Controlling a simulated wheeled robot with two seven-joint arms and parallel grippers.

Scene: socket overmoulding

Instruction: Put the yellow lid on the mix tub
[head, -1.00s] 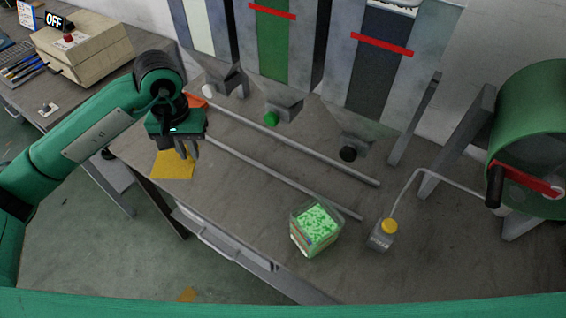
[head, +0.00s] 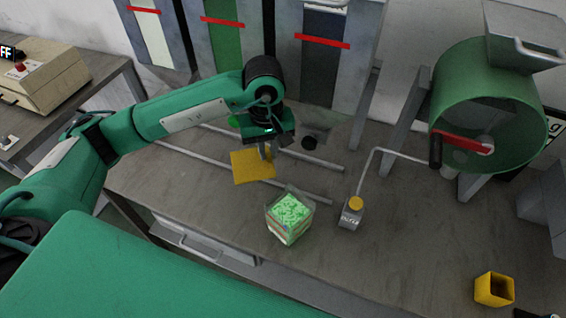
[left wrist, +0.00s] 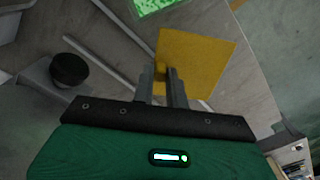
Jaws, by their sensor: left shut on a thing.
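The yellow lid (head: 252,168) is a flat square plate with a small knob. My left gripper (head: 264,152) is shut on the lid's knob and holds it above the bench, to the upper left of the mix tub. The lid also shows in the left wrist view (left wrist: 200,62), with the left gripper (left wrist: 168,78) around its knob. The mix tub (head: 284,232) is a clear square tub with green granules at its top and other layers below. It stands upright and uncovered on the bench. Part of the tub's green content (left wrist: 150,5) shows at the top of the left wrist view.
Hoppers (head: 235,50) and a green drum (head: 485,110) stand at the back. A yellow open box (head: 494,289) is at lower right.

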